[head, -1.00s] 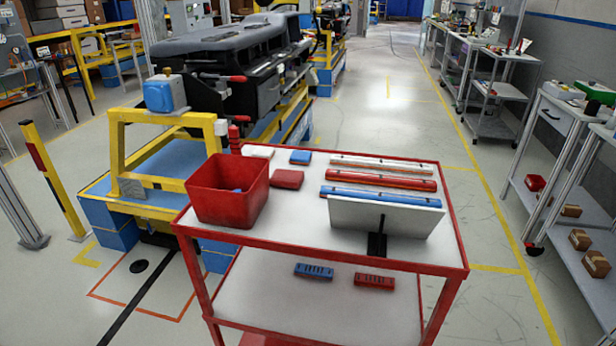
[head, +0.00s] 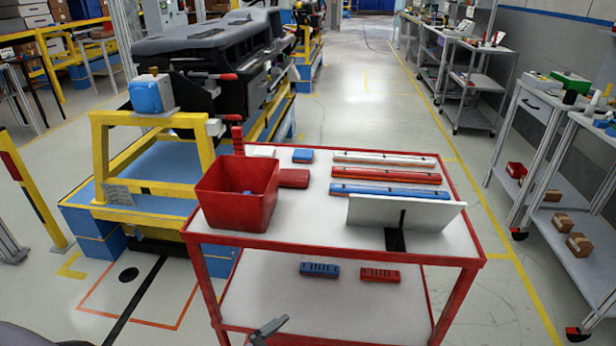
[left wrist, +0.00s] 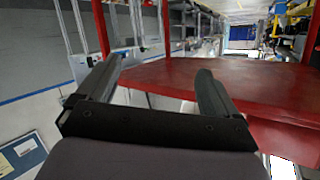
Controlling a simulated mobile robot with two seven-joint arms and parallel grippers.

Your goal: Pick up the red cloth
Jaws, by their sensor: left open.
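The red cloth (head: 293,178) lies flat and folded on the top shelf of the red-framed trolley (head: 330,226), just right of the red bin (head: 237,193). A blue cloth (head: 303,156) and a white cloth (head: 262,151) lie behind it. Part of my left gripper (head: 268,330) shows at the bottom of the head view, in front of the trolley and well short of the cloth. In the left wrist view my left gripper (left wrist: 155,85) is open, with nothing between its fingers. The cloth cannot be made out there. My right gripper is not in view.
A white tilted panel (head: 405,212) stands at the trolley's front right. White, red and blue bars (head: 385,175) lie behind it. Blue and red small parts lie on the lower shelf.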

